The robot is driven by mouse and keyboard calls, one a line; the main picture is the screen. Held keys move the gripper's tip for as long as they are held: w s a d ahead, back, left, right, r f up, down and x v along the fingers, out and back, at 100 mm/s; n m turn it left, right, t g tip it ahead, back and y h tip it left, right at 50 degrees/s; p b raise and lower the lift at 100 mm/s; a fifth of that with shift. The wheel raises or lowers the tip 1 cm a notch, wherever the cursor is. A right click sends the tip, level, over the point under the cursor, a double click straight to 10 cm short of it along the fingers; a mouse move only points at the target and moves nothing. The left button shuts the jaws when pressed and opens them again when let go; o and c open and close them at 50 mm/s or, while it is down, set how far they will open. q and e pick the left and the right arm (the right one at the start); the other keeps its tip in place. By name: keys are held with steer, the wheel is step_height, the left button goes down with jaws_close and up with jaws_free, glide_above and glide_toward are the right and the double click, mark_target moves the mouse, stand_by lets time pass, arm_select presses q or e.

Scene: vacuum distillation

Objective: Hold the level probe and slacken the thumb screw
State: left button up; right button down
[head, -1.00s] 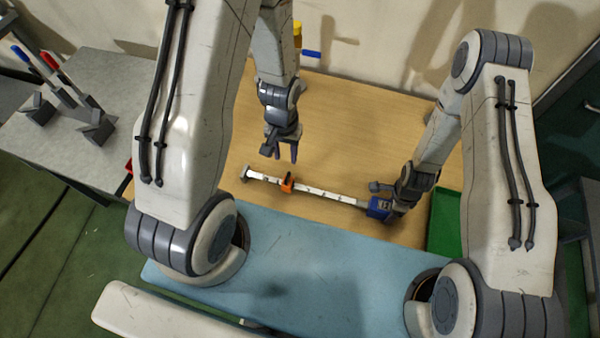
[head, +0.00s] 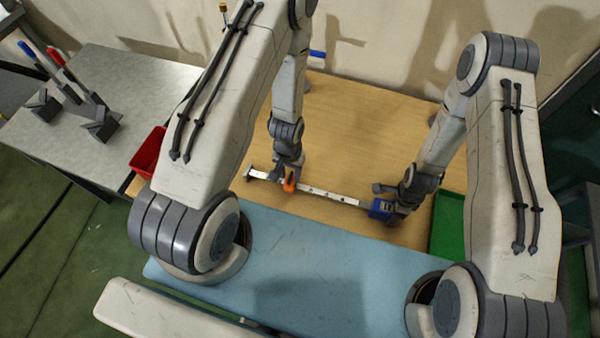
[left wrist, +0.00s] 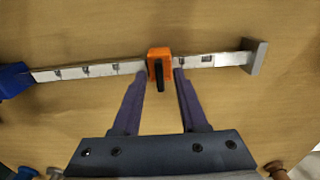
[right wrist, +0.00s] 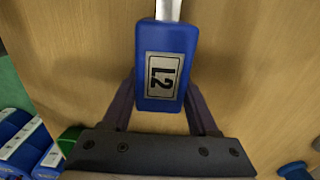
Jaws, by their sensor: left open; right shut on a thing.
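The level probe is a white marked rod (head: 325,194) with a blue head (head: 381,208) at its right end and a grey end plate at the other. My right gripper (right wrist: 160,100) is shut on the blue head. An orange slider (left wrist: 159,64) sits on the rod and carries a black thumb screw (left wrist: 159,76). My left gripper (left wrist: 160,80) is open, with its fingertips on either side of the slider, near the rod. Whether they touch it I cannot tell.
A green tray (head: 447,225) stands right of my right gripper. A red bin (head: 148,150) is at the table's left. Blue labelled boxes (right wrist: 20,140) show at the left of the right wrist view. The wooden table (head: 350,120) behind the rod is clear.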

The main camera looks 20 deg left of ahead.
arm_select(q)
jaws_close()
steer(key=shift+n, duration=0.4)
steer(key=n, duration=0.3)
steer(key=shift+n, duration=0.4)
steer(key=n, duration=1.3)
steer(key=shift+n, duration=0.3)
